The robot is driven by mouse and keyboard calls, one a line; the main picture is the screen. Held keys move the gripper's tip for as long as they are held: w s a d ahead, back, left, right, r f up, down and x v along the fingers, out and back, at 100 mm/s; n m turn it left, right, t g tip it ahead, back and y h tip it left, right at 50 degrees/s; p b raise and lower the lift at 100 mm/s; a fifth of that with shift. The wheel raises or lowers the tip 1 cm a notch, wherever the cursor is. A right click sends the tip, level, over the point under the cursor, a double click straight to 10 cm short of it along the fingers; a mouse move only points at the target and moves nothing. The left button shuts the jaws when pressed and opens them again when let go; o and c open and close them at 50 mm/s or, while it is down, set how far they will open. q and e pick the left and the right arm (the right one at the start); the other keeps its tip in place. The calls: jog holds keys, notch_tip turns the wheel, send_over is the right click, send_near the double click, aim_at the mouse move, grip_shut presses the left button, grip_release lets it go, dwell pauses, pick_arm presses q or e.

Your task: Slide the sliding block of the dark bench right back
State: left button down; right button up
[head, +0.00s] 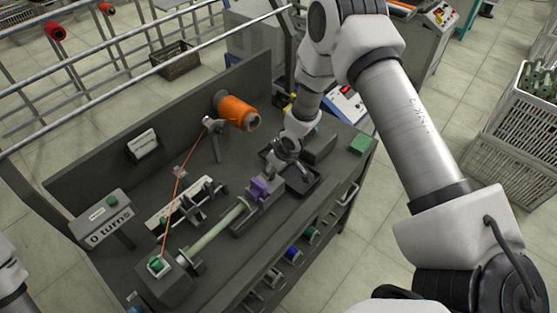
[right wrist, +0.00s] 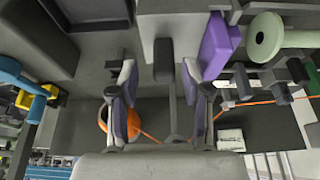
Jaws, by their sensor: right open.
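On the dark bench (head: 130,255), a purple block (head: 259,189) sits on a dark grey base, at the right end of a pale green rod (head: 222,231). I take it for the sliding block. In the right wrist view the purple block (right wrist: 219,46) is at upper right, beside a pale green round end (right wrist: 264,36). My right gripper (head: 285,160) is just behind and right of the block in the head view. In the right wrist view its fingers (right wrist: 163,100) are apart, with a dark grey post (right wrist: 164,60) showing between them. My left gripper is out of frame.
An orange thread spool (head: 237,112) stands at the back, its thread running to a guide and down to the front left. A counter box reading "0 turns" (head: 106,218) is at left. A black tray (head: 297,180) and green block (head: 361,143) lie to the right.

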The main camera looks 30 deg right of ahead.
jog(key=v, duration=1)
jog(key=shift+d, duration=0.3)
jog(key=shift+f, duration=0.1)
jog(key=shift+s, duration=0.15)
